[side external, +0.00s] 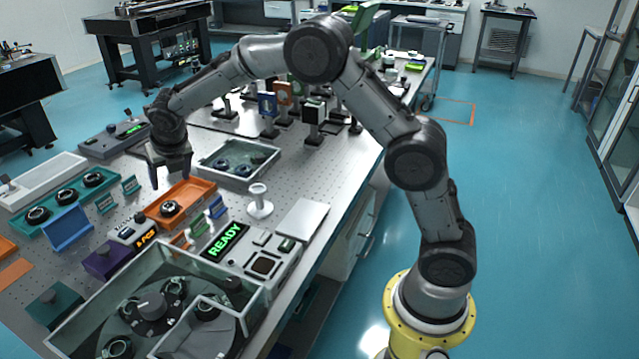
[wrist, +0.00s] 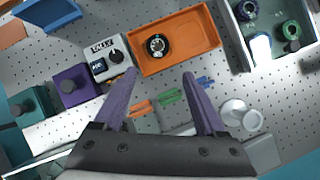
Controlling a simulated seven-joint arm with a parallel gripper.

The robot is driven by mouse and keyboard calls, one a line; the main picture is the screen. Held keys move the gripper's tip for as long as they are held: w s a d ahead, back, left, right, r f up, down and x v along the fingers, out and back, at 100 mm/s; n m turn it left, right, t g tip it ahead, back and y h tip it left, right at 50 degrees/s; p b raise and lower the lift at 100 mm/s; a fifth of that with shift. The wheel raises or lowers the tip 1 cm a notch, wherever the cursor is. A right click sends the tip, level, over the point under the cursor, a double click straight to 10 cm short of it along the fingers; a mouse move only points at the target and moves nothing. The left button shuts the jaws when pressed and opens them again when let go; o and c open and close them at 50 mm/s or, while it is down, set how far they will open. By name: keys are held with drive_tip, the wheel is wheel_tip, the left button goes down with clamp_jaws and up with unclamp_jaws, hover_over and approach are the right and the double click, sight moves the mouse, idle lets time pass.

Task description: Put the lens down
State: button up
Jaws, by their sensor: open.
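A round black-rimmed lens (side external: 169,209) lies in the shallow orange tray (side external: 201,188). In the wrist view the lens (wrist: 157,47) sits left of the middle of the orange tray (wrist: 196,43), with bare floor to its right. My gripper (side external: 170,182) hangs above the table just behind the tray in the side view, fingers down. In the wrist view my gripper (wrist: 160,74) has its two purple-grey fingers spread wide with nothing between them. The fingertips point toward the tray's near edge, apart from the lens.
A teal tray (side external: 80,186) holds several similar lenses at left. A glass-walled box (side external: 270,156) with dark round parts stands behind, and a white pedestal (side external: 260,203) to the right. A large glass enclosure (side external: 72,318) and a READY display (side external: 226,241) are in front.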

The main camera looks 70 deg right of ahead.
drive_tip(key=s+d+r+m, duration=0.1)
drive_tip(key=s+r+m, duration=0.55)
drive_tip(key=s, duration=0.25)
drive_tip(key=s+d+r+m, duration=0.1)
drive_tip(key=s+r+m, duration=0.5)
drive_tip(key=s, duration=0.4)
drive_tip(key=s+f+m+y, duration=0.1)
drive_tip(key=s+f+m, duration=0.1)
drive_tip(key=s+m, duration=0.7)
drive_tip(key=s+f+m+y, duration=0.1)
drive_tip(key=s+f+m, duration=0.1)
drive_tip(key=s+m, duration=0.7)
drive_tip(key=s+a, duration=0.1)
drive_tip(key=s, duration=0.3)
drive_tip(key=shift+s, duration=0.4)
